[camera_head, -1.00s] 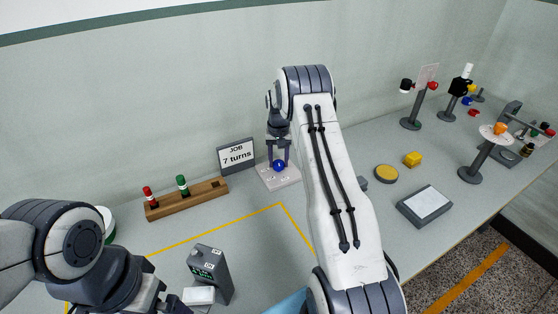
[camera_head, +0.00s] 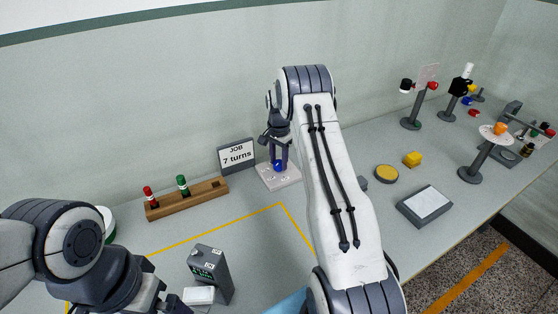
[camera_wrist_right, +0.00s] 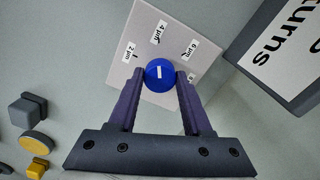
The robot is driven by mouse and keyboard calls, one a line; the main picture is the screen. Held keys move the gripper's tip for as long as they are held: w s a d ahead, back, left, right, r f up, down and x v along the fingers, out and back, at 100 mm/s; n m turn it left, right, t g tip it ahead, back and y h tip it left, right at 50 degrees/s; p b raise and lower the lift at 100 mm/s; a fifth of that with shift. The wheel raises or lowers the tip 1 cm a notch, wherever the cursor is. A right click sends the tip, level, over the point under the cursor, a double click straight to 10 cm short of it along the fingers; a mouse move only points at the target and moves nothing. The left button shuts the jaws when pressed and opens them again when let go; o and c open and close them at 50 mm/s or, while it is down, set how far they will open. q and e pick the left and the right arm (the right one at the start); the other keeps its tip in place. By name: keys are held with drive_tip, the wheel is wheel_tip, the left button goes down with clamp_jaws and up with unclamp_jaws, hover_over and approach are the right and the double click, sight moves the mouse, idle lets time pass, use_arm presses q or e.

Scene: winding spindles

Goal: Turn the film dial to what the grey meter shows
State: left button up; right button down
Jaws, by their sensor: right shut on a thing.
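The film dial is a blue knob (camera_wrist_right: 160,75) with a white line on a pale plate (camera_wrist_right: 150,15) marked 2, 4 and 6 µm. In the right wrist view its line runs roughly toward the 4 µm label. My right gripper (camera_wrist_right: 163,80) is shut on the knob, a finger on each side. In the head view the gripper (camera_head: 278,163) stands over the plate (camera_head: 285,181). The grey meter (camera_head: 210,272) stands at the lower left with a green display, too small to read surely. My left gripper (camera_head: 168,303) is low beside it, partly cut off.
A white block (camera_head: 199,296) lies before the meter. A JOB 7 turns sign (camera_head: 237,155) stands beside the dial plate. A wooden rack (camera_head: 190,198) holds red and green spindles. A grey-framed pad (camera_head: 425,203), yellow disc (camera_head: 386,174) and yellow block (camera_head: 412,159) lie right.

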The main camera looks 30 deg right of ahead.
sight(279, 162)
drive_tip(key=shift+d+r, duration=0.1)
idle(0.4)
drive_tip(key=shift+c, duration=1.7)
unclamp_jaws()
wheel_tip(279, 162, up, 10)
drive_tip(key=b, duration=0.1)
drive_tip(key=shift+r+b, duration=0.2)
drive_tip(key=shift+b, duration=0.1)
